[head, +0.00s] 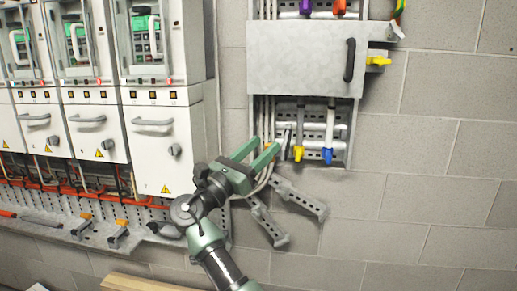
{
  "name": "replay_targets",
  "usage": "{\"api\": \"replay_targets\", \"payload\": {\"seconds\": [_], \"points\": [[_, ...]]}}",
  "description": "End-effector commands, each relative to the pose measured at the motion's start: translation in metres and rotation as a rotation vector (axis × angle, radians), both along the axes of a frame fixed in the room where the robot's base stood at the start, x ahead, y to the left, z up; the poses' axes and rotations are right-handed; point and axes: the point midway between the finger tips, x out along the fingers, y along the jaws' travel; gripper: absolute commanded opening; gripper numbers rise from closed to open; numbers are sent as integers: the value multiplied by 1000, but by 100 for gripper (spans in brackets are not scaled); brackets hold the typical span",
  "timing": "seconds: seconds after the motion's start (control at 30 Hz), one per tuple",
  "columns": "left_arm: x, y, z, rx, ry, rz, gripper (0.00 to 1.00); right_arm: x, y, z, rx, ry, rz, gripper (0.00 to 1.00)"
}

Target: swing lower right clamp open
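A grey cover plate (300,62) with a black upright handle (349,60) sits across the wall panel. A yellow-handled fitting (378,60), which may be a clamp, projects from its right edge. Two grey slotted bars, one (300,198) to the right and one (268,222) to the left, angle out below the panel. I cannot tell which part is the lower right clamp. My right gripper (267,147) has its green fingers apart and nothing visible between them. It is at the panel's lower left, partly hiding pipes and a small orange piece. My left gripper is not in view.
Yellow (298,153) and blue (327,155) pipe ends hang below the cover. White cabinets (160,140) with grey handles stand at left, above a perforated rail (150,212) with cables. A wooden plank (140,283) lies at the bottom. The block wall (440,180) at right is bare.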

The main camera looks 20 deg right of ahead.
Motion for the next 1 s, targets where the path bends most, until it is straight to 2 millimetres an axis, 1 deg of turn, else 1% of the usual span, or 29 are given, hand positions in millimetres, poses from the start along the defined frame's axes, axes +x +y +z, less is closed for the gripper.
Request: {"api": "replay_targets", "payload": {"seconds": [0.03, 0.13, 0.23, 0.43, 0.5, 0.63, 0.77, 1.0], "points": [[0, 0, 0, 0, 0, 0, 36, 0, -3, 1, 1, 0, -4, 45], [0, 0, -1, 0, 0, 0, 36, 0, -2, 0, 1, 0, -3, 45], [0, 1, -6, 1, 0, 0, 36, -3, 6, -6, 2, 1, -1, 45], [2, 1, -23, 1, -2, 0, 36, -18, 36, -24, 3, 5, 0, 45], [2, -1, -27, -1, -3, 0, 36, -23, 47, -27, 4, 3, 1, 45], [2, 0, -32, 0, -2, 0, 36, -31, 60, -30, 0, 1, 0, 45], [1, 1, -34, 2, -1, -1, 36, -34, 66, -30, -2, -1, -2, 45], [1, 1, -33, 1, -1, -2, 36, -35, 67, -29, -2, -2, -2, 45]]}}
